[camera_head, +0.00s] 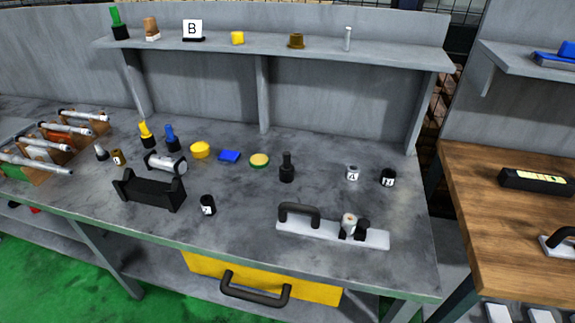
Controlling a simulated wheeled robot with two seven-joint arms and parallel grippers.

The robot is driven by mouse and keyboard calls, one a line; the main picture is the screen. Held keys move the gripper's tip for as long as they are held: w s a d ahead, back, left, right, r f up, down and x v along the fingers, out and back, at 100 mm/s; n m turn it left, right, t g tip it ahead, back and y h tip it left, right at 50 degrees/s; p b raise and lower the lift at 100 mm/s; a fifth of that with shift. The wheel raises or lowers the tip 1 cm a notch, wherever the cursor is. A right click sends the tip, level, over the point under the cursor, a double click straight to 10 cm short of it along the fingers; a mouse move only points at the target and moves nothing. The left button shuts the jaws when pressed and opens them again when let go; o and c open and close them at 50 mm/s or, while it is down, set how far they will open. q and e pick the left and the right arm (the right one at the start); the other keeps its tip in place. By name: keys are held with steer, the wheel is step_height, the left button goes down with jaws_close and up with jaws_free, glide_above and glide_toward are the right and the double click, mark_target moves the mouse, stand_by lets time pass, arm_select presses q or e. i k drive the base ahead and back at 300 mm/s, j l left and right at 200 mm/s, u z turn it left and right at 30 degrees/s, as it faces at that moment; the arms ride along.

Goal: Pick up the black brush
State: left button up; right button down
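What looks like the black brush (286,170) stands upright on the grey workbench (245,207), right of the middle of the bench. It has a wide dark base and a narrower top. Nothing touches it and it is in full view. Similar upright pieces in yellow (146,133) and blue (171,138) stand further left. Neither of my grippers shows in the head view.
A plate with a black handle (330,234) lies in front. A raised shelf (270,51) runs behind.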

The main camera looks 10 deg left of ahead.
mark_target(286, 167)
steer(key=j+z, duration=1.25)
steer(key=j, duration=0.2)
steer(key=k+j+z, duration=0.2)
steer(key=j+z, duration=0.2)
steer(key=k+j+z, duration=0.15)
steer(key=j+z, duration=0.3)
